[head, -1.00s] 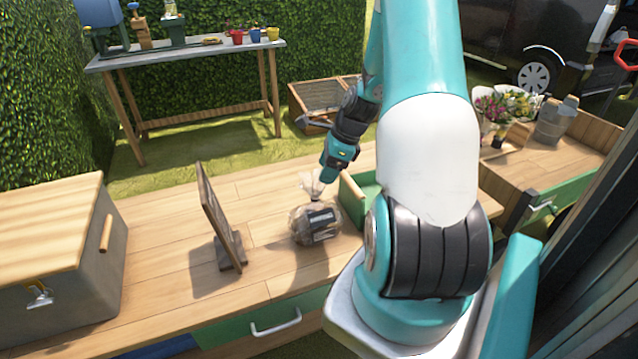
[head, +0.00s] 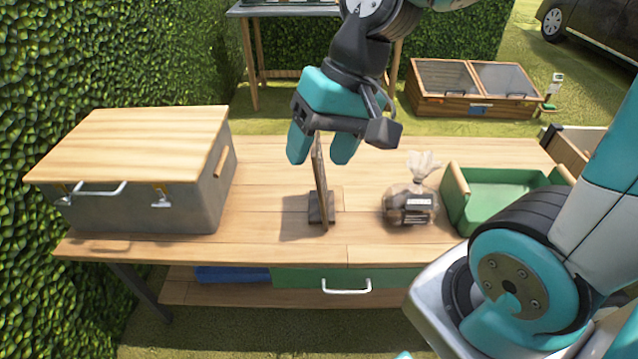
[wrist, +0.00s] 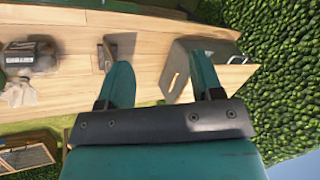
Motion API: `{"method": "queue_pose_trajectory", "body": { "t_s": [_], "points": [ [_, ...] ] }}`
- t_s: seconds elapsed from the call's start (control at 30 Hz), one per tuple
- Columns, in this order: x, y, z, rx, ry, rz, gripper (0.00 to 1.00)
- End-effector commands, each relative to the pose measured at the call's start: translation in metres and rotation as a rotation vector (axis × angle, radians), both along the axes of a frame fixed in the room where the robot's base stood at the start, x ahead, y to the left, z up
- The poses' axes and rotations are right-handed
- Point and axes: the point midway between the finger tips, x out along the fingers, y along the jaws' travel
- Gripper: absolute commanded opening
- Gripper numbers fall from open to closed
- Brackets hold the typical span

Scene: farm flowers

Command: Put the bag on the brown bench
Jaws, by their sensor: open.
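The bag (head: 409,206) is clear with brown contents, a dark label and a gathered top. It stands upright on the brown bench (head: 265,225), between a small upright board and a green tray. It also shows at the left edge of the wrist view (wrist: 32,60). My gripper (head: 322,152) is open and empty, raised above the bench to the left of the bag, by the top of the upright board. In the wrist view, its two fingers (wrist: 160,80) are spread apart.
The upright board (head: 320,185) stands on the bench under my gripper. A grey box with a wooden lid (head: 205,190) fills the left end. The green tray (head: 500,195) is right of the bag. A cold frame (head: 470,105) stands on the grass behind.

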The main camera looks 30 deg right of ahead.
Motion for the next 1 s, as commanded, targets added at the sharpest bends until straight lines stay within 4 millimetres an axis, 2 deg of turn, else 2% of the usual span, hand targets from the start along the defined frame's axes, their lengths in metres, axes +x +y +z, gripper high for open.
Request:
{"method": "queue_pose_trajectory", "body": {
  "t_s": [0.03, 0.1, 0.2, 0.3, 0.6, 0.67, 0.8, 1.0],
  "points": [
    [-0.022, 0.02, 0.007, -0.01, -0.051, 0.183, 0.6],
    [-0.046, 0.036, 0.013, -0.02, -0.105, 0.386, 0.6],
    [-0.07, 0.048, 0.017, -0.024, -0.157, 0.576, 0.6],
    [-0.08, 0.052, 0.018, -0.027, -0.178, 0.661, 0.6],
    [-0.081, 0.052, 0.02, -0.026, -0.181, 0.672, 0.6],
    [-0.08, 0.053, 0.026, -0.026, -0.182, 0.672, 0.6],
    [-0.08, 0.053, 0.052, -0.026, -0.182, 0.671, 0.6],
    [-0.08, 0.053, 0.052, -0.026, -0.182, 0.671, 0.6]
  ]
}}
